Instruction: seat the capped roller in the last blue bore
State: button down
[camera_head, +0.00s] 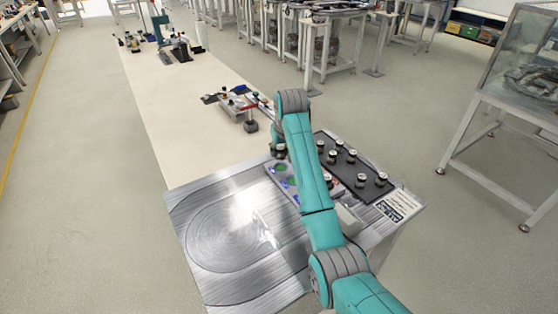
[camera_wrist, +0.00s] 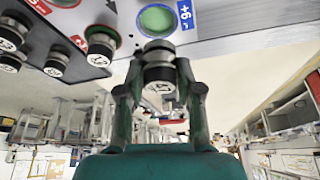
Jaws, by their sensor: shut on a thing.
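In the wrist view my gripper (camera_wrist: 158,78) is shut on a capped roller (camera_wrist: 159,66), a dark and silver cylinder held between the two fingers. A round green-lined bore (camera_wrist: 157,19) lies just beyond the roller, beside a blue "+6" label (camera_wrist: 187,14). I cannot tell if the roller touches the plate. In the head view my gripper (camera_head: 279,150) is at the far end of the bore plate (camera_head: 270,169), small and partly hidden by my arm. Green and bluish bores (camera_head: 288,182) show left of the arm.
A black tray (camera_head: 372,192) with several capped rollers stands right of my arm. A brushed metal plate (camera_head: 213,235) is clear on the left. A small fixture (camera_head: 240,102) stands farther along the cream bench (camera_head: 165,110). A labelled card (camera_head: 397,205) lies at the right edge.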

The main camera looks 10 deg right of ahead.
aim_at(282, 156)
jog(key=shift+d+f, duration=0.1)
jog(key=shift+f, duration=2.2)
jog(key=shift+f, duration=0.1)
jog(key=c, duration=0.8)
grip_release()
jog(key=shift+o, duration=0.2)
jog(key=v, duration=1.2)
